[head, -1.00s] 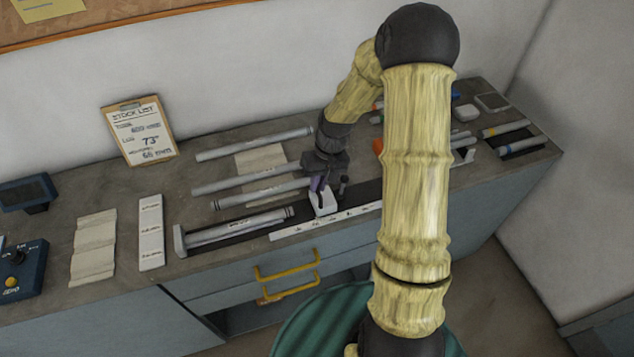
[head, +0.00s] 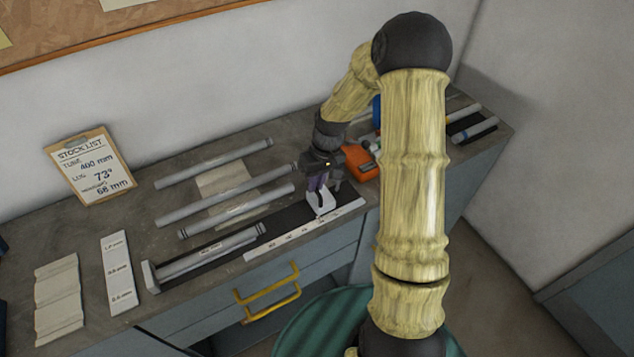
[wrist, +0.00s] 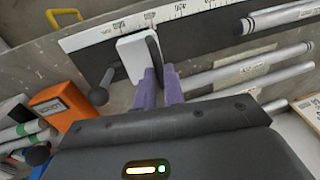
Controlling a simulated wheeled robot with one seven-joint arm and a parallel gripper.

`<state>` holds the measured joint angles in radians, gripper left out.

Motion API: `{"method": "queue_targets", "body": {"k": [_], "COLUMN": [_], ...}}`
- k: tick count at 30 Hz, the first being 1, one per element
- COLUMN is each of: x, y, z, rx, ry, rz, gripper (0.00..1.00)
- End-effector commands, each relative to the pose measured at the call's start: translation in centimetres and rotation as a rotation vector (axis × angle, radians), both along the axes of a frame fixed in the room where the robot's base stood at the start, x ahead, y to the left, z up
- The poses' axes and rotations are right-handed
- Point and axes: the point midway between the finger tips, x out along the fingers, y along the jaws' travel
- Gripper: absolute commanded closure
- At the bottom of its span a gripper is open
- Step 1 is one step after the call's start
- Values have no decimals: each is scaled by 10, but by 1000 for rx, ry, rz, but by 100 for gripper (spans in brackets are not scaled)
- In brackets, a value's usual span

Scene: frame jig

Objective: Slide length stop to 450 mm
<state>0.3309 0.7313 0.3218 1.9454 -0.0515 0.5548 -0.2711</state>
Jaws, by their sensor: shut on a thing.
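The length stop (head: 320,203) is a white block on the dark rail of the jig, beside the white scale strip (head: 300,232). In the wrist view the stop (wrist: 132,57) stands against the scale (wrist: 165,18), with a black knob on a stem (wrist: 99,96) beside it. My gripper (head: 319,186) is over the stop, its purple fingers shut on it; the fingers also show in the wrist view (wrist: 158,80). A grey tube (head: 215,250) lies in the jig's left part, its right end apart from the stop. The scale figure at the stop is too small to read surely.
Several loose tubes (head: 225,205) lie behind the jig. An orange box (head: 361,162) stands right of my gripper. A stock list clipboard (head: 90,170) leans at the back left. Yellow handles (head: 268,284) stick out below the counter's front edge.

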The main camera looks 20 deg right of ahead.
Motion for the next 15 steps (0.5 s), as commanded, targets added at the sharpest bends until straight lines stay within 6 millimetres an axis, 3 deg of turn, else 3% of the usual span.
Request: {"method": "queue_targets", "body": {"k": [7,8,11,15], "x": [3,3,2,2], "y": [1,1,1,0], "z": [2,2,2,1], "rx": [0,0,1,0], "ry": [-10,-10,-8,-5], "rz": [0,0,-1,-1], "gripper": [100,86,68,68]}}
